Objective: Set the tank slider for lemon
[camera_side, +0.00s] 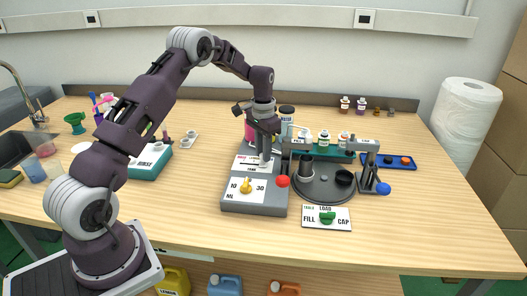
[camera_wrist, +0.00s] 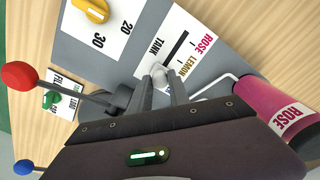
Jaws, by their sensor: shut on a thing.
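The tank slider panel (camera_wrist: 203,72) is white, with the words TANK, ROSE and LEMON and a dark slot (camera_wrist: 179,42). It also shows on top of the grey box in the side view (camera_side: 243,162). My gripper (camera_wrist: 161,82) points down at the panel and is shut on the slider's pale knob (camera_wrist: 158,69). My fingers partly hide the knob and that end of the panel. In the side view, my gripper (camera_side: 264,161) covers the knob.
A yellow dial (camera_side: 246,186) marked 10, 20, 30 sits in front of the panel. A red-ball lever (camera_side: 283,181) stands at its right. A pink ROSE tank (camera_wrist: 288,110) is close by. A green knob (camera_side: 327,217) and a blue-ball lever (camera_side: 383,188) are further right.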

